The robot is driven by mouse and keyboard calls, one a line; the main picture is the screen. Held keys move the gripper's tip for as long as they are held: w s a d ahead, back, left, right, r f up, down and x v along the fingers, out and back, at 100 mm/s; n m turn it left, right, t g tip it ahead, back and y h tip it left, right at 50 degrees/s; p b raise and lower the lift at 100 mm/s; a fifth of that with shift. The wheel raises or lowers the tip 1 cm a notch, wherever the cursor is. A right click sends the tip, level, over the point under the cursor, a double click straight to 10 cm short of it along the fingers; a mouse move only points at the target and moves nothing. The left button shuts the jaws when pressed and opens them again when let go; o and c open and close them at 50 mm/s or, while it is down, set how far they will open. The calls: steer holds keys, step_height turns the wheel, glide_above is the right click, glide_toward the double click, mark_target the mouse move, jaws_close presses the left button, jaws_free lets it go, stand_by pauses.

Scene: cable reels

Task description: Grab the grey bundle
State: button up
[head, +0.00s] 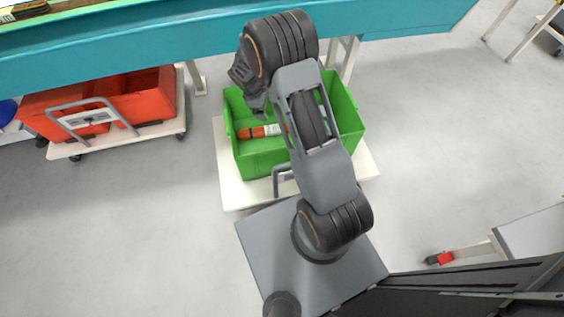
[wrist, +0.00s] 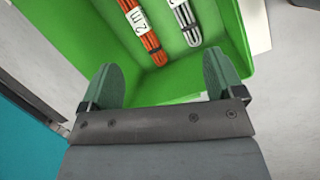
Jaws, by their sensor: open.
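The grey bundle (wrist: 190,25) lies in the green crate (wrist: 230,30) in the wrist view, with a white label around it. In the head view my arm hides it. In the head view the green crate (head: 250,160) stands on a white trolley below my arm.
A teal conveyor or bench (head: 130,40) runs across the back, close to my arm. An orange-red crate (head: 150,95) sits on another trolley (head: 120,142) at left. The grey floor (head: 140,230) is clear at front left.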

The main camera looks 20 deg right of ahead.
steer(key=d+f+n+b, duration=0.1)
steer(key=f+b, duration=0.1)
steer(key=f, duration=0.8)
steer(key=d+f+n+b, duration=0.1)
steer(key=f+b, duration=0.2)
steer(key=f, duration=0.7)
steer(key=d+f+n+g+h+b, duration=0.1)
steer(key=f+n+b, duration=0.1)
steer(key=f, duration=0.8)
steer(key=shift+d+f+b, duration=0.1)
steer(key=shift+d+b, duration=0.25)
steer(key=shift+b, duration=0.4)
steer(key=shift+b+x, duration=1.55)
steer(key=shift+x, duration=1.75)
steer(key=c, duration=1.3)
steer(key=shift+o, duration=0.2)
